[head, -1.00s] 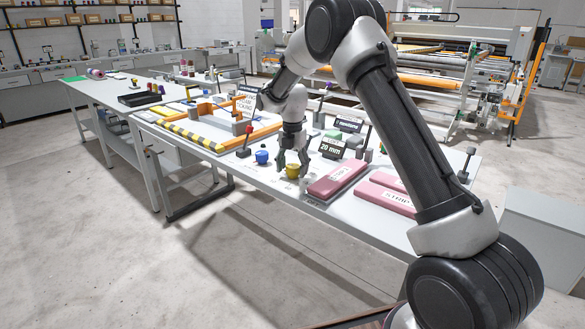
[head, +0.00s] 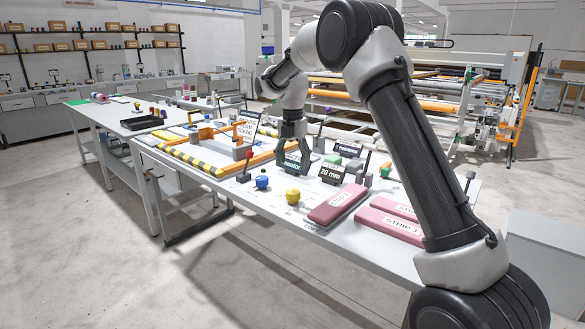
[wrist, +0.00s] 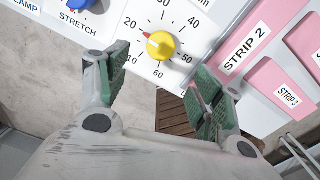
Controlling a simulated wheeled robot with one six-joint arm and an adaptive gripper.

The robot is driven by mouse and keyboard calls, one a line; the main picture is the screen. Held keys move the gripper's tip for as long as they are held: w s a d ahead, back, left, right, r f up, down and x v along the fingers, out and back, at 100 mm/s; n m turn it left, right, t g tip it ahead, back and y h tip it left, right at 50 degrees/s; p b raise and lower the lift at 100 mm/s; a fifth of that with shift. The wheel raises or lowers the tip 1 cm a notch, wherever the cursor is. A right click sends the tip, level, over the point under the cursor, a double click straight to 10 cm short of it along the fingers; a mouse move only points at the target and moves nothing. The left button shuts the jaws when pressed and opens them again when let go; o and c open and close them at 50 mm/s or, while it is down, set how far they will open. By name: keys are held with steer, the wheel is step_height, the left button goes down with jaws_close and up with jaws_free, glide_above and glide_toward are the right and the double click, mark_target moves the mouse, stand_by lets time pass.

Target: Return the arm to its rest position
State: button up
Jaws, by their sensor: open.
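My gripper (head: 293,155) hangs above the table in the head view, with its fingers spread and nothing between them. In the wrist view its two green-padded fingers (wrist: 165,88) stand wide apart. Between and beyond them is a yellow knob (wrist: 161,46) with a red pointer on a numbered dial, the pointer towards about 20. In the head view the yellow knob (head: 292,197) sits on the table near the front edge, below and apart from my gripper.
A blue knob (head: 262,182) is left of the yellow one. Pink strips (head: 338,203) lie to the right. Black signs, including one reading 20 mm (head: 332,173), and upright levers stand behind. A striped yellow-black frame (head: 190,158) is at left. Floor in front is clear.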

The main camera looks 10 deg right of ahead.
steer(key=s+d+r+m+t, duration=0.1)
steer(key=s+d+r+m, duration=0.2)
steer(key=s+m, duration=0.6)
steer(key=s+d+r+m+t, duration=0.2)
steer(key=s+d+m, duration=0.5)
steer(key=s, duration=1.3)
steer(key=s+d+r+m+t, duration=0.1)
steer(key=s+d+r+m, duration=0.3)
steer(key=s+m, duration=0.8)
steer(key=shift+s+d+r, duration=0.3)
steer(key=shift+s+d, duration=0.3)
steer(key=shift+s, duration=0.75)
